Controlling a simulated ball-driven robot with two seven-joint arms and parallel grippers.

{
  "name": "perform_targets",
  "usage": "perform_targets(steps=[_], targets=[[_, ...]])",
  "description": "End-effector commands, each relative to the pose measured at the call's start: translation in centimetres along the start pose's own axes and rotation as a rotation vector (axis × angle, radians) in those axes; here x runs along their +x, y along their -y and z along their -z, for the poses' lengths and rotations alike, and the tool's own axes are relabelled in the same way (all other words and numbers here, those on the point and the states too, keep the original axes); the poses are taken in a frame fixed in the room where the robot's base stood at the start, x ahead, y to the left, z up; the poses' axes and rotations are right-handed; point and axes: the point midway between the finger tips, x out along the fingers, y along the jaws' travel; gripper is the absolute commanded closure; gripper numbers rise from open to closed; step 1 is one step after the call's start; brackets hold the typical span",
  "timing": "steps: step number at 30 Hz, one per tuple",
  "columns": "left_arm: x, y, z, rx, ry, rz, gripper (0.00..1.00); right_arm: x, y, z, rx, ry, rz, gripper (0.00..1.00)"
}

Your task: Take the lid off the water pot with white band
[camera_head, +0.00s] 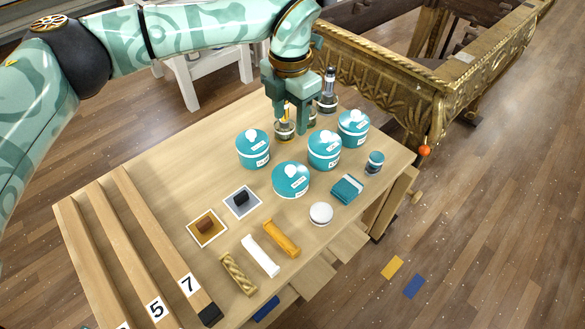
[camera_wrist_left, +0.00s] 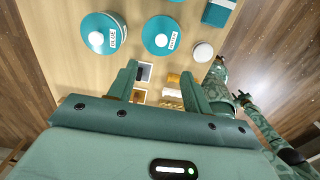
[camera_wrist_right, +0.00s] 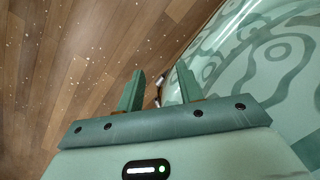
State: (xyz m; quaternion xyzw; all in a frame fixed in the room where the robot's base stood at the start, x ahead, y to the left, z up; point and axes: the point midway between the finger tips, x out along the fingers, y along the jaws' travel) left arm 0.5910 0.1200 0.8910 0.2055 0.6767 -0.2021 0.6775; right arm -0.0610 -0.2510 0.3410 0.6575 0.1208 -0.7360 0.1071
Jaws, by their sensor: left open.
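Several lidded teal pots with white knobs stand on the wooden table. One pot (camera_head: 290,186), nearest the front, appears to be the one reading WATER in the left wrist view (camera_wrist_left: 153,45). Another pot (camera_head: 253,153) at the left appears to read GLUE there (camera_wrist_left: 97,48). Two more pots (camera_head: 324,155) (camera_head: 353,132) stand to the right, their labels too small to read. My left gripper (camera_head: 291,130) points down, open and empty, behind and above the pots. My right gripper (camera_wrist_right: 160,88) is open and empty, over the floor.
A white disc (camera_head: 321,213), teal box (camera_head: 346,189) and small jar (camera_head: 375,162) lie right of the pots. Two picture tiles (camera_head: 223,243) (camera_head: 242,213), several bars (camera_head: 260,256) and long wooden rails (camera_head: 150,240) are in front. Bottles (camera_head: 329,92) stand behind my left gripper.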

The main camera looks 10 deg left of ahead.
Motion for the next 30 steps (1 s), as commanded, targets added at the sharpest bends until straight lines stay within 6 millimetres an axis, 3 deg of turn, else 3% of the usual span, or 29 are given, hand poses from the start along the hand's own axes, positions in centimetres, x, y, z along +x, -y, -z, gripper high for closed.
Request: perform_targets(steps=[3,9,17,24,30], targets=[[3.7,0.1,0.0,0.002,-0.007,0.007,0.50,1.3,0.0,-0.7,-0.001,0.020,0.004,0.64],[8.4,0.1,0.0,0.002,-0.006,0.008,0.50,2.6,-1.2,-0.4,-0.027,0.034,-0.011,0.64],[10.7,0.2,0.0,0.001,-0.002,0.006,0.50,3.1,-1.7,-0.1,-0.047,0.044,-0.017,0.64],[14.9,0.2,0.2,0.000,-0.006,0.009,0.50,4.6,-3.0,0.2,-0.091,0.073,-0.034,0.64],[15.3,0.2,0.1,-0.001,0.001,0.006,0.50,4.6,-3.4,0.5,-0.102,0.076,-0.040,0.64]])
